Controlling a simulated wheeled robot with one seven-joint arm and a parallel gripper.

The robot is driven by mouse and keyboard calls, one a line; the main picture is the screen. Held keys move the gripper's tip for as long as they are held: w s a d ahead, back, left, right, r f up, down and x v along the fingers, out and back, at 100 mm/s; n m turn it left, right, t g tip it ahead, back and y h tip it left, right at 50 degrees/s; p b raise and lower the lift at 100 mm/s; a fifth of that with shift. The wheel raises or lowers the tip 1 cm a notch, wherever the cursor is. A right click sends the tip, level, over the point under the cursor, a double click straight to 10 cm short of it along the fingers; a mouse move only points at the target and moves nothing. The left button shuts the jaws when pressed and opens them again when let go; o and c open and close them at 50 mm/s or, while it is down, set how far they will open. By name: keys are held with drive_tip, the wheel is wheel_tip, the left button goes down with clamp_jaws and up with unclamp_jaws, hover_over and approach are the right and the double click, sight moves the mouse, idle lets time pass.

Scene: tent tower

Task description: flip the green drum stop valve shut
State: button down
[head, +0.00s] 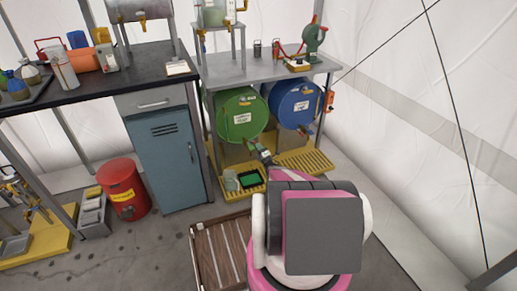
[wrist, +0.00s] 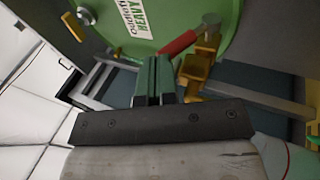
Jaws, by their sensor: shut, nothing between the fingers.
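The green drum (head: 241,114) lies on its side under the grey bench, its round face toward me. It fills the top of the wrist view (wrist: 185,12), with a white label (wrist: 135,15). Its brass stop valve (wrist: 207,50) shows there with a red lever (wrist: 178,43) slanting down to the left. My gripper (wrist: 155,62) is shut and empty, its green fingertips just below the lever's lower end. I cannot tell whether they touch it. In the head view my gripper (head: 262,152) is low in front of the drum, and the valve is too small to make out.
A blue drum (head: 295,103) lies to the right of the green one. Below are a yellow grating (head: 305,160) and a black tray with a green inside (head: 250,178). A blue cabinet (head: 167,155) and red bin (head: 123,188) stand left. A slatted wooden pallet (head: 222,250) lies nearby.

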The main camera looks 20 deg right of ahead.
drive_tip(key=shift+w+a+r+m+g+h, duration=0.1)
drive_tip(key=shift+w+r+m+g+h, duration=0.15)
drive_tip(key=shift+w+r+g, duration=0.65)
drive_tip(key=shift+w+d+r+m+g+h, duration=0.1)
drive_tip(key=shift+w+r+m+g+h, duration=0.25)
drive_tip(key=shift+r+g, duration=1)
drive_tip(key=shift+w+a+r+m+g+h, duration=0.15)
drive_tip(key=shift+w+r+g, duration=0.5)
drive_tip(key=shift+g, duration=1)
drive_tip(key=shift+w+r, duration=0.25)
drive_tip(key=shift+w, duration=0.4)
drive_tip(key=shift+s, duration=0.1)
